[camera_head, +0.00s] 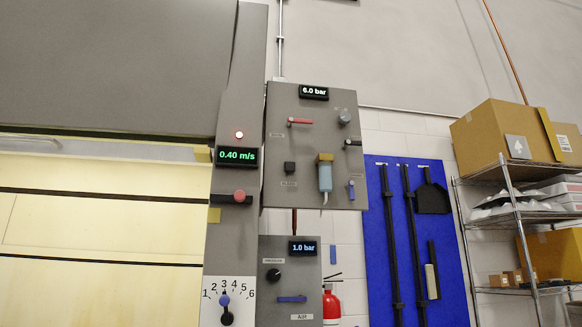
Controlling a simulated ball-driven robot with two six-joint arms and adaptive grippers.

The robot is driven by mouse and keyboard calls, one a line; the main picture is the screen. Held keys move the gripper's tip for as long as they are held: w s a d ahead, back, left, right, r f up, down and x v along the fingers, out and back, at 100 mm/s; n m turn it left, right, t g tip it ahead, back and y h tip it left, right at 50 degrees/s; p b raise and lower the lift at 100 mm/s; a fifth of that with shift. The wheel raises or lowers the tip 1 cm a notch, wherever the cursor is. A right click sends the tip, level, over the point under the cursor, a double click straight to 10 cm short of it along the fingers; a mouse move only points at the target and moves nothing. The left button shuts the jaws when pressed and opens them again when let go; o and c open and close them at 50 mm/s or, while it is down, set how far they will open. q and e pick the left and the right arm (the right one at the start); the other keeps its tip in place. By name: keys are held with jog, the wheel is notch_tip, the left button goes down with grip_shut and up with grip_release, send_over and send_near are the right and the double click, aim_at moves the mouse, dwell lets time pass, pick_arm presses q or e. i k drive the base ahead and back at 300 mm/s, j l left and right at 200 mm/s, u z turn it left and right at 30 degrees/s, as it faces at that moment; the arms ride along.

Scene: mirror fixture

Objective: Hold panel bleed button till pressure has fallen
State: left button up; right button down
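A grey upper panel (305,190) hangs at the centre, with a display (314,92) reading 6.0 bar. It carries a red lever (300,121), a round grey knob (344,117), a black square button (290,168) with a small label under it, a black lever (353,142), a blue lever (351,189) and a pale blue bowl (325,177). The labels are too small to read, so I cannot tell which part is the bleed button. A lower panel (265,300) has a display (303,248) reading 1.0 bar. Neither gripper shows.
A blue tool board (380,230), a fire extinguisher (332,306) and a wire shelf (520,217) are on the right.

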aim_at(289, 166)
jog(key=i+l+u, duration=0.15)
jog(key=u, duration=0.45)
jog(key=i+l+u, duration=0.1)
jog(key=l, duration=0.25)
jog(key=i+l+u, duration=0.1)
jog(key=i+l, duration=0.15)
jog(key=l, duration=0.15)
jog(key=i+l+u, duration=0.1)
jog(key=l, duration=0.3)
jog(key=i+l+u, duration=0.15)
jog(key=l, duration=0.25)
jog(key=i+l+u, duration=0.1)
jog(key=l, duration=0.3)
jog(key=i+l+u, duration=0.1)
jog(key=l, duration=0.35)
jog(key=i+l, duration=0.1)
jog(key=l, duration=0.3)
jog(key=i+l, duration=0.1)
jog(key=l, duration=0.3)
jog(key=i+l, duration=0.1)
jog(key=l, duration=0.25)
